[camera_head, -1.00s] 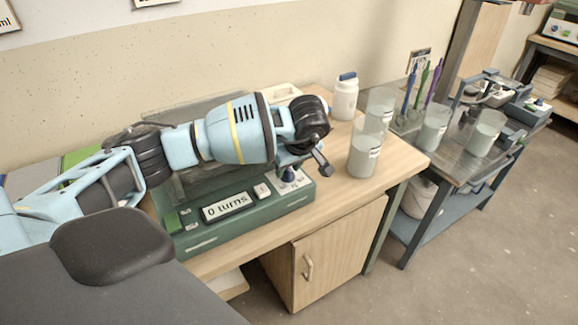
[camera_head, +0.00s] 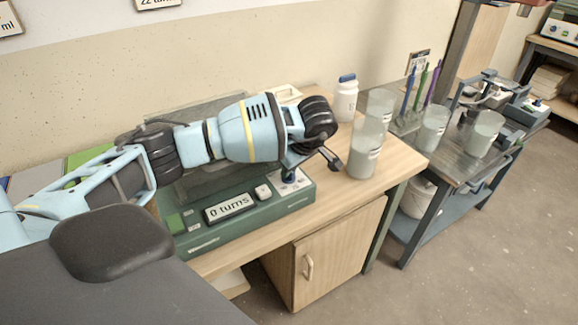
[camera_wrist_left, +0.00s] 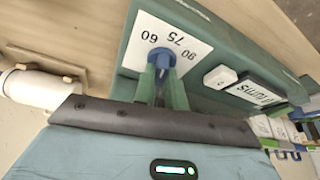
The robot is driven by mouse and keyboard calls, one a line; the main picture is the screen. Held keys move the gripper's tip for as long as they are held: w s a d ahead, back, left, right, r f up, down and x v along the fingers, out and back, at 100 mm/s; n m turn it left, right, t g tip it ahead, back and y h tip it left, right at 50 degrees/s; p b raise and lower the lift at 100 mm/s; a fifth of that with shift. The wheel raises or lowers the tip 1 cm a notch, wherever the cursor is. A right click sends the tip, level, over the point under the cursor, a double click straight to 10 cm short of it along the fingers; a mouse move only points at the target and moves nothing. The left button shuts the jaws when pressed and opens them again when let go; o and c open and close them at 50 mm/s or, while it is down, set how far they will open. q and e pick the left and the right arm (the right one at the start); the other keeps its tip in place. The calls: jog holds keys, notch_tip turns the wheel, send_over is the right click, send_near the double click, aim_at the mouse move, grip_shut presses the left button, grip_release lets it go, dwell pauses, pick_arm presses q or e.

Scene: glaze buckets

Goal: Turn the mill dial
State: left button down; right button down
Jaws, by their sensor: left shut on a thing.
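The green mill (camera_head: 240,218) stands on the wooden bench, and its display (camera_head: 229,207) reads "0 turns". Its blue dial (camera_head: 288,177) sits on a white scale plate at the mill's right end, partly hidden under my arm. In the left wrist view the dial (camera_wrist_left: 161,57) is between the green fingers of my left gripper (camera_wrist_left: 163,80), which is shut on it. The scale marks 60, 75 and 90 show around the dial, but its pointer is hard to make out. A pale button (camera_wrist_left: 220,77) sits beside the scale plate. My right gripper is out of view.
Cups (camera_head: 366,150) and a white bottle with a blue cap (camera_head: 346,98) stand on the bench right of the mill. A metal side table with more cups (camera_head: 484,133) and coloured tools (camera_head: 421,86) is further right. A wall rises behind the bench.

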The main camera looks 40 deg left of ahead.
pick_arm(q)
jog(key=n, duration=0.1)
jog(key=n+g, duration=0.1)
jog(key=n, duration=0.1)
jog(key=shift+w+r+n+g+p, duration=0.1)
jog(key=shift+w+n+g+p, duration=0.05)
jog(key=shift+n+g+p, duration=0.2)
jog(key=shift+n+g+h, duration=0.3)
jog(key=shift+n+g, duration=0.25)
jog(key=shift+n, duration=1.2)
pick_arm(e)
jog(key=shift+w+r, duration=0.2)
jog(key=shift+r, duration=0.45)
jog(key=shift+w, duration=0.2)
pick_arm(q)
jog(key=c, duration=1.4)
grip_release()
jog(key=shift+c, duration=0.2)
jog(key=v, duration=0.7)
jog(key=shift+w+r, duration=0.15)
jog(key=shift+r, duration=0.15)
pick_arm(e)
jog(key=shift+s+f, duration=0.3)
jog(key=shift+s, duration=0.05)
